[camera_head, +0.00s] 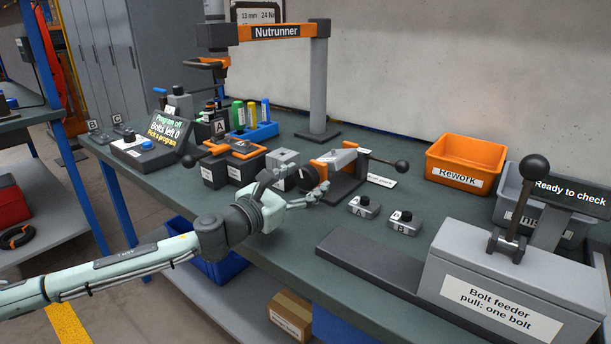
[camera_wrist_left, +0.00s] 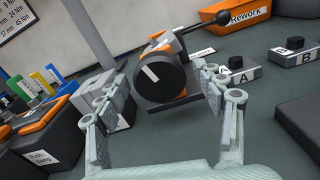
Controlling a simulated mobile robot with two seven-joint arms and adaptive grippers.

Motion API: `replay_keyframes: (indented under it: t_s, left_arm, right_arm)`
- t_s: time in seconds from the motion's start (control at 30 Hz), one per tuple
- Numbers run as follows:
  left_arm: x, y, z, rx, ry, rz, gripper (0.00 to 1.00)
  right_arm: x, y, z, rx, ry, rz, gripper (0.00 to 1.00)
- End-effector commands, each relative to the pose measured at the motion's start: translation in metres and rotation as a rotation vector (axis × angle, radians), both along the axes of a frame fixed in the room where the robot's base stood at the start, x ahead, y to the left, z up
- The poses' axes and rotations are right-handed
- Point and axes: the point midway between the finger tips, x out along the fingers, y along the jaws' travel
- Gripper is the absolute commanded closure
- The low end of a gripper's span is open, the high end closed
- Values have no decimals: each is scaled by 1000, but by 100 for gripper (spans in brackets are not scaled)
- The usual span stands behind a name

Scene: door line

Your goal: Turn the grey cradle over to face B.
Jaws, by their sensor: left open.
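The grey cradle (camera_head: 343,158) sits in an orange and dark stand on the bench, with a black ball-ended lever to its right. A round black knob with a white line (camera_wrist_left: 162,80) faces the left wrist camera, in front of the cradle's orange frame (camera_wrist_left: 152,50). My left gripper (camera_head: 296,190) is open and empty just in front of this knob. In the wrist view its two fingers (camera_wrist_left: 158,108) stand either side of the knob, apparently not touching it. No face letter on the cradle is readable. My right gripper is not in view.
Small boxes labelled A (camera_head: 364,207) and B (camera_head: 403,222) stand right of the cradle. A grey block (camera_head: 285,157) and dark, orange-topped fixtures (camera_head: 238,160) stand left. The bolt feeder (camera_head: 510,285) is at front right. An orange Rework bin (camera_head: 466,163) is behind.

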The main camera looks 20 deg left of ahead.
Motion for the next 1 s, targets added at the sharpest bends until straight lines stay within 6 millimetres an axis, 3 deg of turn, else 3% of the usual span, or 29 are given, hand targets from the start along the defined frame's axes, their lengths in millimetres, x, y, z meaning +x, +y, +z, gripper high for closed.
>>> replay_keyframes:
  t_s: [0.37,0.77,1.0]
  left_arm:
    - [8,-3,-1,-1,1,0,32]
    - [8,-3,0,-1,1,0,80]
    - [8,-3,0,-18,6,0,82]
  right_arm:
    - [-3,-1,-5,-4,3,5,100]
    - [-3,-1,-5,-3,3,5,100]
    - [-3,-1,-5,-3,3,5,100]
